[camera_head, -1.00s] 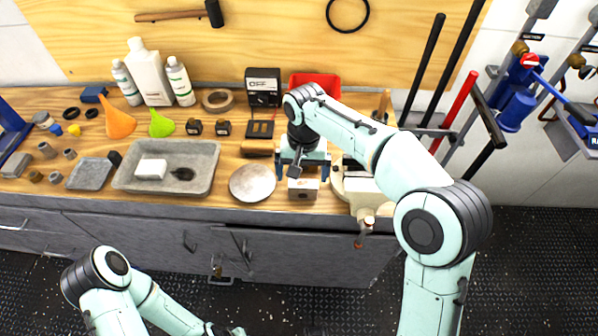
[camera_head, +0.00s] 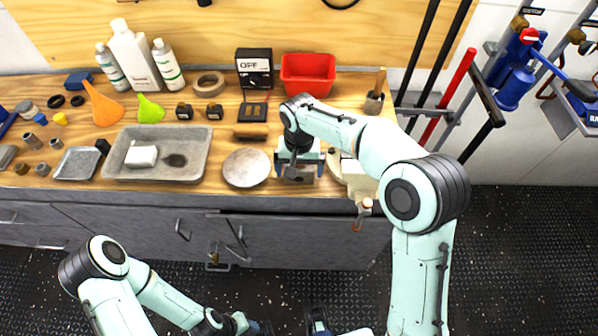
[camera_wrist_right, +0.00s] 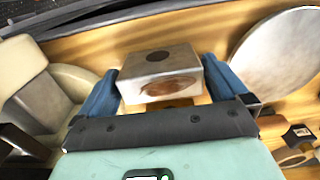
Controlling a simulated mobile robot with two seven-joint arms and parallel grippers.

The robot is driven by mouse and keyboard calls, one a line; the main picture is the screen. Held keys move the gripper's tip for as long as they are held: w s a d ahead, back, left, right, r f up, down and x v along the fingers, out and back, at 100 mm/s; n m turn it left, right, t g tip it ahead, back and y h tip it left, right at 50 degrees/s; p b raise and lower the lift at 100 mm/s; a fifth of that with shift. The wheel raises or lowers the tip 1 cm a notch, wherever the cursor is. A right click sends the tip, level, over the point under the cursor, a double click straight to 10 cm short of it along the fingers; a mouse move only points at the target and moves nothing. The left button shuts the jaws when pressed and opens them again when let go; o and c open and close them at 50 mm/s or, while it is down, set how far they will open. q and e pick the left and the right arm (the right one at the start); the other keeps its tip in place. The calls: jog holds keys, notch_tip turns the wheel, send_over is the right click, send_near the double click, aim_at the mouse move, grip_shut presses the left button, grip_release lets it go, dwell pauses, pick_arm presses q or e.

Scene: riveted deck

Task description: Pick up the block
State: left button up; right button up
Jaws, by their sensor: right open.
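The block (camera_wrist_right: 158,66) is a grey metallic cuboid with a round dark recess on its top and another on its side. In the head view the block (camera_head: 299,179) stands near the bench's front edge, partly hidden under my right gripper. My right gripper (camera_head: 299,166) is open, with its blue fingers on either side of the block. In the right wrist view the right gripper's fingers (camera_wrist_right: 161,72) flank the block, and I cannot tell whether they touch it. My left gripper (camera_head: 262,327) is low at the bottom edge, away from the bench, and its jaws are unclear.
A round metal disc (camera_head: 246,168) lies just left of the block. A pale vise (camera_head: 354,178) stands close on the right. Behind are a brown brush (camera_head: 251,131) and a red bin (camera_head: 308,74). A grey tray (camera_head: 112,170) is farther left.

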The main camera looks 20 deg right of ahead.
jog(key=shift+f, duration=0.8)
jog(key=shift+r, duration=0.1)
jog(key=c, duration=1.1)
